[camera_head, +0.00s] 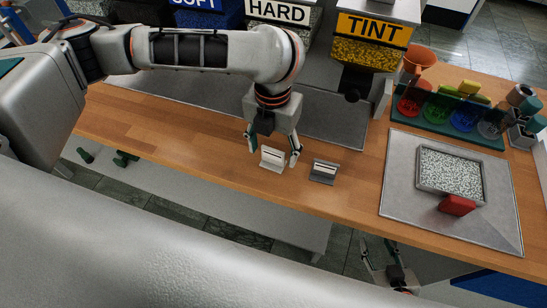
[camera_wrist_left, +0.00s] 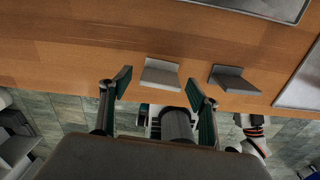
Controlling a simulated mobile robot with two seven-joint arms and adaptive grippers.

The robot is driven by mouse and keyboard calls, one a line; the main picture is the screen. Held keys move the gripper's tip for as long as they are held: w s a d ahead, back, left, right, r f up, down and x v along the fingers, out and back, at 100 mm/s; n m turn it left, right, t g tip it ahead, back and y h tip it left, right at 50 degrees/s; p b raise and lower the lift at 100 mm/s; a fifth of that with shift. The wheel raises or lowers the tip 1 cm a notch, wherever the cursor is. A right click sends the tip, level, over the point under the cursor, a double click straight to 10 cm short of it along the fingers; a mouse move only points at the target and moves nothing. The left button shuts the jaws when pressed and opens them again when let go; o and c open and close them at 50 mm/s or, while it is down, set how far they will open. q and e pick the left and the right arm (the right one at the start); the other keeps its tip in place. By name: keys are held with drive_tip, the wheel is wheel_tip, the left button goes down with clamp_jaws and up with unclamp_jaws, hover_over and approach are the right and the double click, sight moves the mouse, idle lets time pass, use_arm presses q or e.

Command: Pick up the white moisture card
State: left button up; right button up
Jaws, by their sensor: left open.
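The white moisture card (camera_head: 272,158), a small pale angled piece, stands on the wooden bench near its front edge; it also shows in the left wrist view (camera_wrist_left: 160,74). My left gripper (camera_head: 272,149) is open above it, with one finger on each side of the card in the head view. In the left wrist view the two green-padded fingertips (camera_wrist_left: 160,88) are apart with nothing between them, and the card shows just beyond. I cannot tell whether they touch it. My right gripper (camera_head: 378,252) is low, beyond the bench's front edge, with its fingers apart and empty.
A similar dark grey card (camera_head: 323,172) stands just right of the white one. A metal tray (camera_head: 400,190) carries a speckled square bed (camera_head: 450,172) and a red block (camera_head: 457,205). Coloured cups stand in a green rack (camera_head: 460,133). A yellow TINT bin (camera_head: 368,42) stands behind.

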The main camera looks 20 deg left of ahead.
use_arm(q)
wheel_tip(320, 180, down, 2)
drive_tip(key=c, duration=1)
drive_tip(key=shift+r, duration=0.1)
